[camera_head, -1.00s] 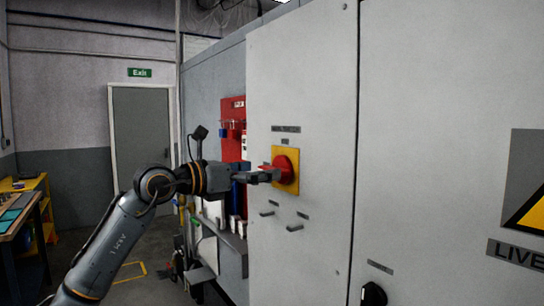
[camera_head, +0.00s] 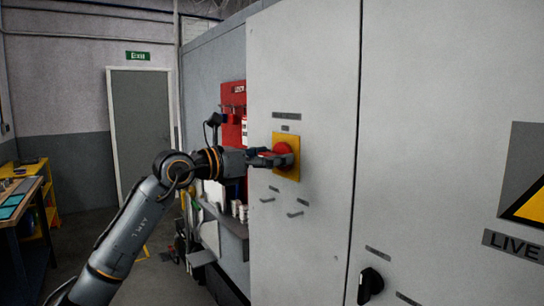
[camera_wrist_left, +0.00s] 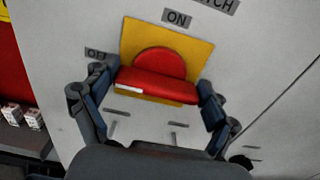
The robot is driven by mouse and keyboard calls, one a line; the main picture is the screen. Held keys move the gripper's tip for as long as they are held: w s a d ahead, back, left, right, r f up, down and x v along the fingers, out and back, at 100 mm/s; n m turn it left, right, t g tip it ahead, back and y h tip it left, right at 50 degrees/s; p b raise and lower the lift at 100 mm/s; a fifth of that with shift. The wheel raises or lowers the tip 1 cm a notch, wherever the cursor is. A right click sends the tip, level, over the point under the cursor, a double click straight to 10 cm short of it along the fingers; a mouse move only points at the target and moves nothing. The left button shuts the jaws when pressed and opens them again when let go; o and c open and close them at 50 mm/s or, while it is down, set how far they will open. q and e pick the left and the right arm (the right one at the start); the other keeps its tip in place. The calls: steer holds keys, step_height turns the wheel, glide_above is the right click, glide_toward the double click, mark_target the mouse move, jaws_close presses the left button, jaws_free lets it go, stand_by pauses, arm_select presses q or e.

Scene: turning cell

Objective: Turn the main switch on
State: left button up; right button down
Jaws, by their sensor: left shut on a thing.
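The main switch is a red rotary handle (camera_head: 283,148) on a yellow plate (camera_head: 286,177), on the grey cabinet door. In the left wrist view the handle (camera_wrist_left: 158,84) lies roughly crosswise, its white mark at the left end near the OFF label (camera_wrist_left: 96,54). The ON label (camera_wrist_left: 176,18) is above the plate. My left gripper (camera_head: 280,160) is at the switch, its fingers at the two ends of the handle, shut on it. It also shows in the left wrist view (camera_wrist_left: 155,100). My right gripper is not in view.
Two small handles or keys (camera_head: 295,214) stick out of the door below the switch. A black knob (camera_head: 371,285) sits on the door at the lower right. A red board (camera_head: 233,100) and a shelf (camera_head: 233,226) are left of the cabinet door.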

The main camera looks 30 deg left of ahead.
arm_select(q)
steer(key=m, duration=0.3)
steer(key=shift+d+m+b, duration=0.1)
steer(key=shift+m+b, duration=0.3)
steer(key=m, duration=0.5)
steer(key=shift+f+b, duration=0.1)
steer(key=shift+b, duration=0.25)
steer(key=m, duration=0.5)
steer(key=shift+d+f, duration=0.1)
steer(key=shift+f+m+b, duration=0.1)
steer(key=shift+m+b, duration=0.35)
steer(key=shift+m, duration=1.55)
steer(key=o, duration=1)
steer(key=shift+c, duration=0.2)
steer(key=shift+s, duration=0.1)
